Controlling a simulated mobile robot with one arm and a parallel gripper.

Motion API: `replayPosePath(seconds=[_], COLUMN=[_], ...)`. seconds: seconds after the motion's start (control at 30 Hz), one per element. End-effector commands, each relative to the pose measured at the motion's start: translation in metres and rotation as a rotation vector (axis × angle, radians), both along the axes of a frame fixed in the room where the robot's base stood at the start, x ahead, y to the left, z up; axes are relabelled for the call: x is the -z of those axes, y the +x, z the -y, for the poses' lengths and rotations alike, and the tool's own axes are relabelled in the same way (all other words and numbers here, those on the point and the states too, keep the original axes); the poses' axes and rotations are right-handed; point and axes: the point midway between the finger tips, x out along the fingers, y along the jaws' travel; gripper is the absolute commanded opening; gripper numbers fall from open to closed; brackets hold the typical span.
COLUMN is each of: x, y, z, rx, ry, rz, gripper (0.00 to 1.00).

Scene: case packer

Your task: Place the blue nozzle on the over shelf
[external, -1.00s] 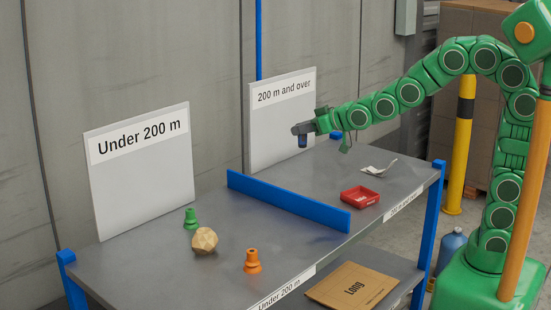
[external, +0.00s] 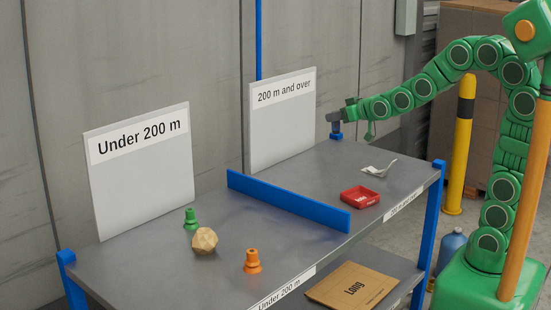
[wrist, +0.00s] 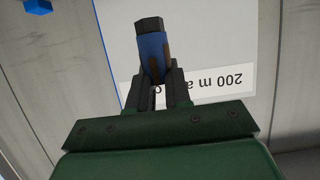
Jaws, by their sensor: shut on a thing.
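My gripper (external: 335,116) is shut on the blue nozzle (wrist: 153,52). In the wrist view the nozzle is blue with brown patches and a dark end, clamped between the fingers (wrist: 152,92). In the external view the nozzle (external: 336,127) hangs below the gripper, in line with the table's far blue corner post, so its height and exact place over the edge are hard to tell. The over shelf (external: 315,170) is the grey right half of the table, under the "200 m and over" board (external: 283,118).
A blue divider (external: 288,202) splits the tabletop. A red tray (external: 360,197) and a white tag with a wire (external: 378,171) lie on the over side. A green nozzle (external: 191,220), a wooden polyhedron (external: 204,241) and an orange nozzle (external: 252,261) stand on the under side.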

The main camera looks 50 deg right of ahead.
Motion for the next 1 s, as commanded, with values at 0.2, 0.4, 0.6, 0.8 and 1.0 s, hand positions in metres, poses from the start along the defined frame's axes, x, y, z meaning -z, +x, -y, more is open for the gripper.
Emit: replayPosePath(seconds=[0.2,0.4,0.6,0.8,1.0], x=[0.01,0.02,0.03,0.044,0.064], y=[0.024,0.046,0.068,0.088,0.103], z=[0.0,-0.001,-0.001,-0.001,-0.001], rx=[0.0,-0.001,-0.001,-0.001,0.0], ry=[0.0,0.0,-0.001,-0.001,-0.001], rz=[0.0,0.001,0.0,0.001,-0.002], gripper=[0.0,0.0,0.0,0.0,0.0])
